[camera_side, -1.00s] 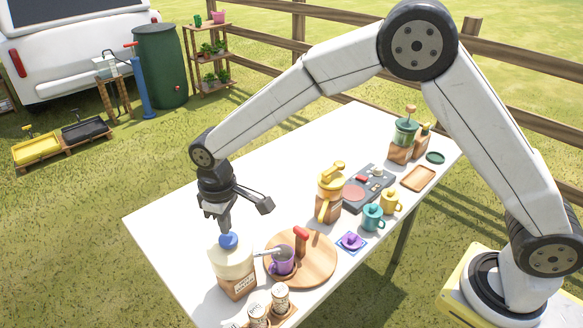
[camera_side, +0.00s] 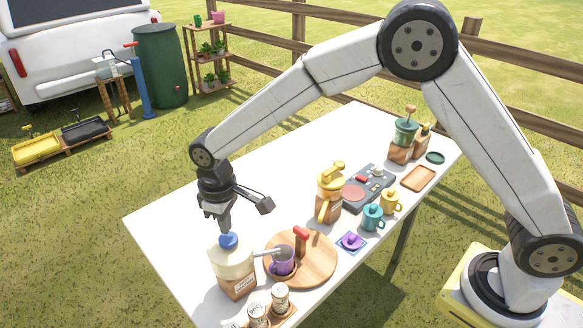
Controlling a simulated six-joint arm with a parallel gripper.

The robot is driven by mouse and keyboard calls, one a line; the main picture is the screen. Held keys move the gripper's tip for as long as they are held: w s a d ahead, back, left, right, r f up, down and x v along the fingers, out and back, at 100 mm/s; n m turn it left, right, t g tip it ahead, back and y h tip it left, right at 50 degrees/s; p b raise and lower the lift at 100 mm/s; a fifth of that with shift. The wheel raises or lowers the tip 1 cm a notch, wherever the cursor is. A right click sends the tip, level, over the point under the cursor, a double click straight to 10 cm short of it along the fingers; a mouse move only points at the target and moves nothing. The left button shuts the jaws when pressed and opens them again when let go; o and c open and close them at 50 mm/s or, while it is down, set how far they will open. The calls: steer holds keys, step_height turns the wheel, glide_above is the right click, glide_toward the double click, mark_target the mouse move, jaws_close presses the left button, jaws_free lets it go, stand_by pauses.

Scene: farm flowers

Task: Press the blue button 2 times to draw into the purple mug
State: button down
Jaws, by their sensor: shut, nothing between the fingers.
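The blue button (camera_side: 229,241) tops a cream and wood dispenser (camera_side: 232,263) near the table's front end. A spout reaches right from the dispenser over the purple mug (camera_side: 282,262). The mug stands upright on a round wooden board (camera_side: 318,262). My gripper (camera_side: 226,229) points down, shut and empty, with its tips right at the top of the blue button. I cannot tell for sure whether the tips touch it. The inside of the mug is too small to make out.
A red-handled part (camera_side: 301,234) rises from the board. Several jars (camera_side: 280,297) stand in front. A yellow and wood grinder (camera_side: 329,190), teal mug (camera_side: 372,217) and yellow mug (camera_side: 391,202) stand farther right. The table's left part (camera_side: 165,215) is clear.

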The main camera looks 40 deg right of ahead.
mark_target(228, 238)
steer(key=shift+f, duration=1.45)
stand_by(0.6)
steer(key=shift+r, duration=1.45)
steer(key=shift+f, duration=1.65)
stand_by(1.7)
steer(key=shift+r, duration=1.65)
